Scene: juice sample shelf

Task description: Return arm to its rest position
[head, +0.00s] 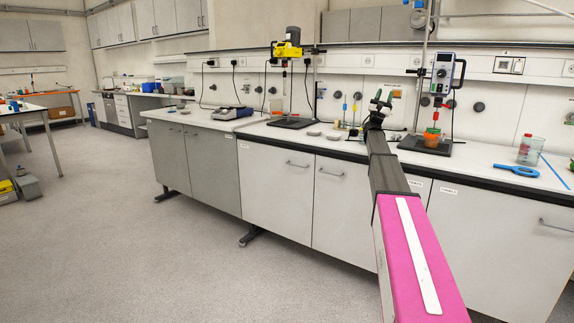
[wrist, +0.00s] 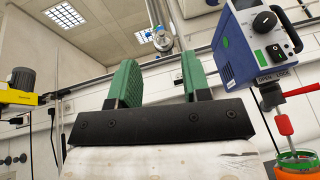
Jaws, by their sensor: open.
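My gripper (head: 381,101) is at the end of my outstretched arm, above the lab bench (head: 322,143) in the head view. In the wrist view its two green fingers (wrist: 160,82) stand wide apart with nothing between them, so it is open and empty. In the wrist view the camera looks upward past the fingers to the wall and ceiling. My arm reaches from the lower right of the head view toward the bench.
A blue-white stirrer (head: 442,75) stands right of my gripper, with an orange pot (head: 431,138) below it. A yellow stirrer (head: 288,48) stands to the left. The floor at left is free.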

